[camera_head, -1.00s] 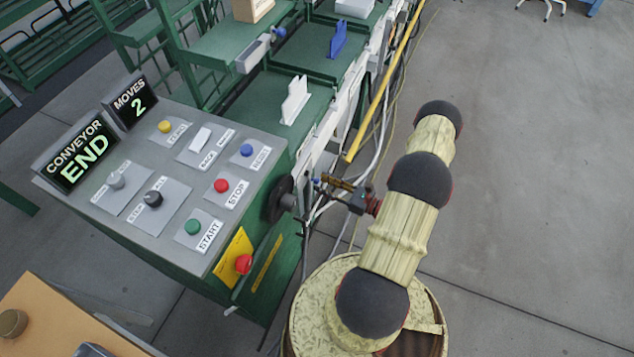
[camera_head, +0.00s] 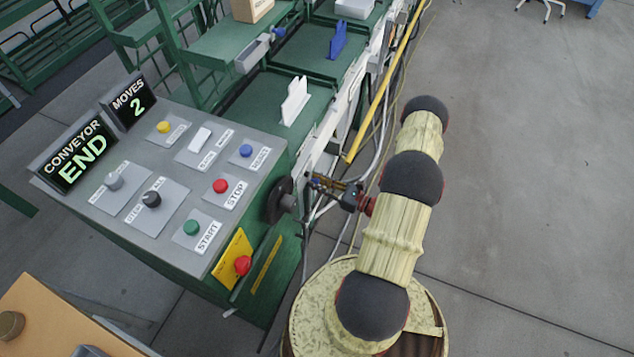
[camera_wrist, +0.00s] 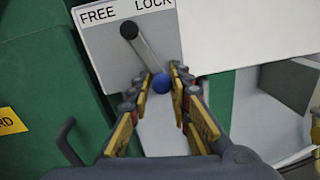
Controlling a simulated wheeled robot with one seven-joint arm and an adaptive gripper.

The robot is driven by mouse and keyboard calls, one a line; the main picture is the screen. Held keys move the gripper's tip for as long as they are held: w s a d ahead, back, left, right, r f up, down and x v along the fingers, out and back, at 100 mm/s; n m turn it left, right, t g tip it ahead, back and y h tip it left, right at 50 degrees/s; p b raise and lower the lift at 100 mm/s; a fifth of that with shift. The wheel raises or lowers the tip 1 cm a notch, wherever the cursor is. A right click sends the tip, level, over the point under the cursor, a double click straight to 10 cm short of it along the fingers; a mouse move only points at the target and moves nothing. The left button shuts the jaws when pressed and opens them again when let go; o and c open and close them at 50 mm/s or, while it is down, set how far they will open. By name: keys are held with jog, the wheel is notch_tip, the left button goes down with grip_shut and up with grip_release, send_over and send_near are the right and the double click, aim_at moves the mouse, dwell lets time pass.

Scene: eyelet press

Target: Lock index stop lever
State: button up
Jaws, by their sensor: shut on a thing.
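The index stop lever (camera_wrist: 146,55) is a grey bar on a white plate (camera_wrist: 190,45) marked FREE and LOCK. It runs from a black pivot (camera_wrist: 129,30) under the labels down and right to a blue ball knob (camera_wrist: 162,83). The LOCK label is to the right of FREE. My gripper (camera_wrist: 161,80) has its yellow-padded fingers on either side of the knob and is shut on it. In the head view my gripper (camera_head: 316,181) is at the side of the conveyor frame, right of the black handwheel; the knob is hard to make out there.
The control panel (camera_head: 165,215) stands left of my arm, with its END display. A black handwheel (camera_head: 280,200) and red emergency button (camera_head: 243,265) are close by. Cables and a yellow pole (camera_head: 380,85) run along the conveyor. Open floor lies to the right.

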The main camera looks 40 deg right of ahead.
grip_shut()
dwell(0.3)
jog(key=shift+w+d+r+n, duration=0.2)
jog(key=shift+d+n, duration=0.2)
jog(key=shift+n, duration=0.2)
jog(key=shift+w+d+r+n, duration=0.1)
jog(key=shift+d+r+n, duration=0.1)
jog(key=shift+d+n, duration=0.3)
jog(key=shift+a, duration=0.15)
jog(key=o, duration=0.6)
grip_release()
jog(key=shift+s+f, duration=0.1)
jog(key=v, duration=1.1)
jog(key=shift+s, duration=0.35)
